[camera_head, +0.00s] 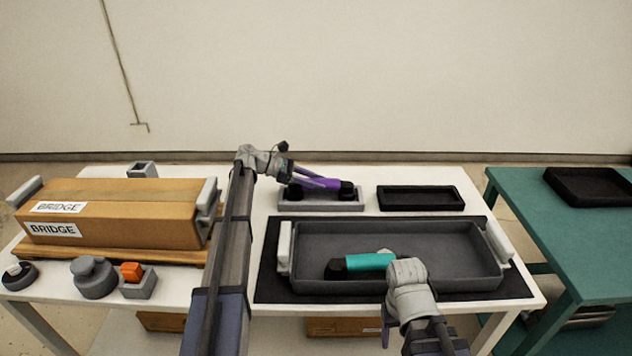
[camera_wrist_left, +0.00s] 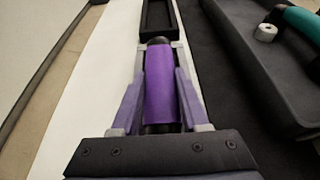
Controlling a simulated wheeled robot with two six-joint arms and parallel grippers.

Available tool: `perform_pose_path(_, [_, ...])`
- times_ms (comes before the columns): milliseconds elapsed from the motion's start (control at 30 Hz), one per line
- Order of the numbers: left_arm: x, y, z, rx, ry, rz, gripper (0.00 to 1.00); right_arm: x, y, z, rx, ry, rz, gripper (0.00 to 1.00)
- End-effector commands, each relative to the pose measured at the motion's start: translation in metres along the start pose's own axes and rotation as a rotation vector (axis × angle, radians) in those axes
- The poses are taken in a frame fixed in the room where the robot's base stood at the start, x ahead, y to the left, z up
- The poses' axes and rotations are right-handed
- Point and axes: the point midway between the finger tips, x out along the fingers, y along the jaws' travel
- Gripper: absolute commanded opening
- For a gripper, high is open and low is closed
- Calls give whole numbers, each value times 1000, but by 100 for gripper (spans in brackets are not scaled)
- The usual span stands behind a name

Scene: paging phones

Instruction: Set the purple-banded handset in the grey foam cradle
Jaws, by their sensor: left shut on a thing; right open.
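The purple-banded handset (camera_head: 322,184) is at the grey foam cradle (camera_head: 320,207) at the back middle of the white table. Its black ends sit over the cradle, and whether it rests fully down I cannot tell. My left gripper (camera_head: 318,182) reaches it from the left and is shut on the purple band. The left wrist view shows the purple band (camera_wrist_left: 160,85) between the two fingers. My right gripper (camera_head: 392,262) is open at the right end of the teal-banded handset (camera_head: 368,262), which lies in the large grey tray (camera_head: 440,282).
An empty black cradle (camera_head: 420,198) stands right of the grey one. An orange piece (camera_head: 131,271) in a small grey holder stands at front left. A green table (camera_head: 570,240) with a black tray (camera_head: 595,187) is at right.

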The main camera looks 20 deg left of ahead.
Motion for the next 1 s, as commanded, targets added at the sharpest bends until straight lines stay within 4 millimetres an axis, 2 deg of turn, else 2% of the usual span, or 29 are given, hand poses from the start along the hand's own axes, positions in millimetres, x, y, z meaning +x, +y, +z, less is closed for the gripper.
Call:
perform_pose_path(400, [4,0,-8,0,-1,0,0,9,-1,0,0,0,0,62])
perform_pose_path(433, [3,0,-7,0,-1,0,47,8,-1,0,0,0,0,62])
perform_pose_path(533, [3,0,-7,0,-1,0,57,8,-1,0,0,0,0,62])
perform_pose_path(767, [3,0,-7,0,1,0,57,8,-1,0,0,0,0,62])
perform_pose_path(1000, [-13,1,-6,-1,0,1,57,0,0,0,0,0,0,62])
